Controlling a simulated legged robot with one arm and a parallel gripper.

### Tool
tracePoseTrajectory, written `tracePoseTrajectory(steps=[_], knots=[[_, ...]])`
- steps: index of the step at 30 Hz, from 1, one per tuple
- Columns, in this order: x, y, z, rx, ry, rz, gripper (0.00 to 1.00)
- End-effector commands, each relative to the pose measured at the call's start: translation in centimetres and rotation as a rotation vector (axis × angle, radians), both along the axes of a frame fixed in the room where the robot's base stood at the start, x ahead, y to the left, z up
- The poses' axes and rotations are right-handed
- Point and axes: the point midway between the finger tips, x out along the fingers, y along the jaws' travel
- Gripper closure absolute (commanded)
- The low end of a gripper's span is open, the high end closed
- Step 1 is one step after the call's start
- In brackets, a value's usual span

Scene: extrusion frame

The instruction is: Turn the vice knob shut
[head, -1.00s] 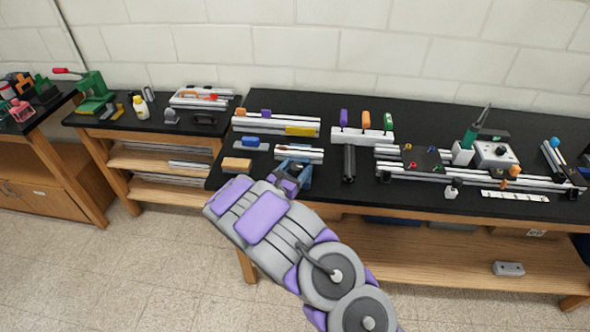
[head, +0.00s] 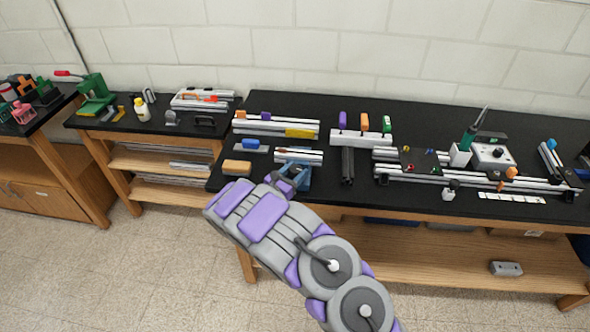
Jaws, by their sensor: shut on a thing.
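A blue vice (head: 303,176) stands at the front edge of the black bench top, with silver extrusion bars (head: 299,156) lying across its top. My gripper (head: 284,186) reaches the vice's front left side from below. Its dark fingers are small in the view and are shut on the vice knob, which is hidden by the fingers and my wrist. The vice's lower front is partly covered by my wrist.
An orange block (head: 237,167) and a blue-handled tool (head: 251,144) lie left of the vice. Dark extrusions (head: 347,166) stand out to its right. A longer extrusion frame (head: 480,179) lies further right. A wooden shelf (head: 440,250) is below.

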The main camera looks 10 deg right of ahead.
Motion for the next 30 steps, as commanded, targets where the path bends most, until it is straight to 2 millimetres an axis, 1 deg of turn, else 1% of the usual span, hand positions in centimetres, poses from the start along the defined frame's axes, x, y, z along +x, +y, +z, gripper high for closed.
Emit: tracePoseTrajectory(steps=[1, 11, 12, 17, 18, 26, 30], knots=[[0.14, 0.28, 0.15, 0.001, -0.002, 0.0, 0.8], [0.1, 0.25, 0.05, 0.0, 0.0, -0.006, 0.8], [0.11, 0.25, 0.05, 0.0, 0.0, -0.005, 0.46], [0.05, 0.2, 0.05, 0.0, 0.0, -0.007, 0.3], [0.04, 0.18, 0.04, 0.0, 0.0, -0.007, 0.29], [0.02, 0.08, 0.04, 0.001, 0.0, -0.008, 0.29], [-0.41, 0.67, 0.08, 0.001, 0.001, -0.006, 0.29]])
